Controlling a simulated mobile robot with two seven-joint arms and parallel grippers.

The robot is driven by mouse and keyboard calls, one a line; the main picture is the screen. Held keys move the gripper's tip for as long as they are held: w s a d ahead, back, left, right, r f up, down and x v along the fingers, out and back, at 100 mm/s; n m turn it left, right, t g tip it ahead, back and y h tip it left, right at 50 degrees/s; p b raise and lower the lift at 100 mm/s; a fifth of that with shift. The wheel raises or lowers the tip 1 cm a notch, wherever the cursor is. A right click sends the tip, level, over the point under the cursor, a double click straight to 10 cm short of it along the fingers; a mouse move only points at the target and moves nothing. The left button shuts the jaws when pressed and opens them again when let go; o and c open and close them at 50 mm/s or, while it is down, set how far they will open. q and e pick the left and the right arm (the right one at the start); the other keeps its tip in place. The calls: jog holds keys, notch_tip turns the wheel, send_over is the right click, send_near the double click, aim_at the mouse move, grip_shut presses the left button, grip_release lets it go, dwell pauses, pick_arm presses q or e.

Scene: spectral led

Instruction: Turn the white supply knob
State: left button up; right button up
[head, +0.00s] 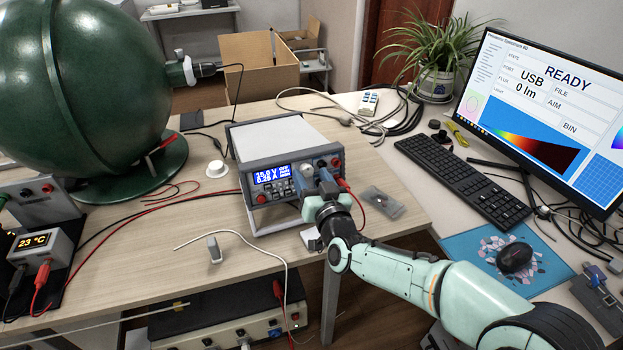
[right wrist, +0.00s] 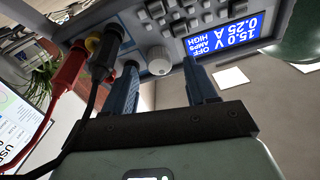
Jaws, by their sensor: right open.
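The power supply (head: 285,145) is a grey and white box on the table, its blue display (head: 271,174) reading 15.0 V and 0.25 A. The white supply knob (right wrist: 159,62) shows in the right wrist view on the front panel, beside the display. My right gripper (head: 315,178) is at the supply's front; its two blue fingers also show in the right wrist view (right wrist: 161,73). They are open, one on each side of the knob, with visible gaps. My left gripper is not in view.
Red and black plugs (right wrist: 72,62) with cables are close beside one finger. A large green sphere (head: 80,85) stands at left. A white round piece (head: 216,168) lies on the table left of the supply. A keyboard (head: 463,178) and monitor (head: 545,110) are at right.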

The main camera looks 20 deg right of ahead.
jog(key=shift+w, duration=0.3)
jog(key=c, duration=1.1)
jog(key=shift+o, duration=0.2)
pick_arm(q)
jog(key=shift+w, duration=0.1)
pick_arm(e)
jog(key=shift+m, duration=0.3)
jog(key=m+h, duration=0.1)
jog(key=m, duration=0.3)
jog(key=m+h, duration=0.1)
jog(key=m, duration=0.3)
jog(key=shift+g, duration=0.4)
jog(key=m+g+h+p, duration=0.1)
jog(key=m, duration=0.6)
jog(key=shift+a+r, duration=0.1)
jog(key=shift+r, duration=0.05)
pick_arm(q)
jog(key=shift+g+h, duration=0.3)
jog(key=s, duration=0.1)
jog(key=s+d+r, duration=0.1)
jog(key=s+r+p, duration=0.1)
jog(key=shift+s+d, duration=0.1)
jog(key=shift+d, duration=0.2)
pick_arm(e)
jog(key=m, duration=0.2)
jog(key=m+g, duration=0.1)
jog(key=m, duration=0.2)
jog(key=shift+m+g, duration=0.3)
